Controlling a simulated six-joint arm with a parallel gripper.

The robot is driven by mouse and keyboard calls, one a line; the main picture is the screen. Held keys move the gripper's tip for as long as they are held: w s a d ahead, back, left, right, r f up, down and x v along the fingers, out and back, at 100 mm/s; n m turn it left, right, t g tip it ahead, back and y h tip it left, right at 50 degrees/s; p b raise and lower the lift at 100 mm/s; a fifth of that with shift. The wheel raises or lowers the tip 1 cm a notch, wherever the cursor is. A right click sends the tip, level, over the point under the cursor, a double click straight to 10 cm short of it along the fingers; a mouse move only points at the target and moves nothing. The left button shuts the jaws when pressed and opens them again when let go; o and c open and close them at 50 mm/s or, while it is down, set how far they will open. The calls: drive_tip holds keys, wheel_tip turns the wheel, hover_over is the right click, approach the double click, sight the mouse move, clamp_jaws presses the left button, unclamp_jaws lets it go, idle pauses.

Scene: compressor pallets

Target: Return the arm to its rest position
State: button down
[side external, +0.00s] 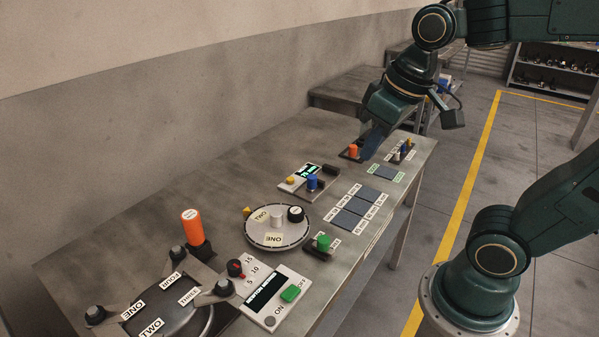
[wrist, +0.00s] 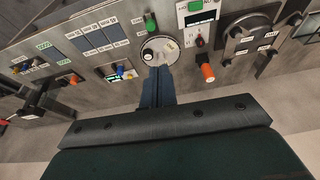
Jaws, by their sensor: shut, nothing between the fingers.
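My arm reaches in from the upper right of the side view, with my gripper (side external: 368,152) pointing down over the far end of the grey workbench (side external: 130,225). Its blue fingers are together and empty, close to a small orange part (side external: 353,149) in that view; whether they touch it I cannot tell. In the wrist view the closed fingers (wrist: 158,72) point toward the round white dial plate (wrist: 160,50), which also shows mid-bench in the side view (side external: 277,240). The arm's base stands on the floor to the right of the bench.
An upright orange handle (side external: 192,222), a control box with a green switch (side external: 272,292) and a dark clamp fixture (side external: 165,310) stand at the near end. A green knob (side external: 323,242), grey labelled pads (side external: 360,205) and a small display unit (side external: 302,177) lie farther along. The bench's left side is bare.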

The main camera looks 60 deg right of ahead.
drive_tip(key=shift+t, duration=0.9)
drive_tip(key=s, duration=0.5)
drive_tip(key=shift+a+f, duration=0.2)
drive_tip(key=shift+f, duration=0.2)
